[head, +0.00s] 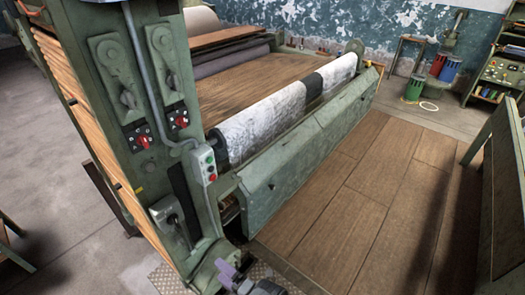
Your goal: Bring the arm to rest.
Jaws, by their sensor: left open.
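My left gripper (240,276) shows at the bottom edge, a little left of the middle, with purple and dark grey parts. It is open, and I see nothing between its fingers. Most of the arm behind it is cut off by the frame. It appears in front of the foot of the green machine post (150,130); I cannot tell the gap between them. My right gripper is not in view.
The green machine carries a white patterned roll (265,128), a control box (204,162) and red switches (178,118). A wooden plank floor (370,190) lies open to the right. A green frame (503,200) stands at the right edge. Coloured bins (440,72) stand far back.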

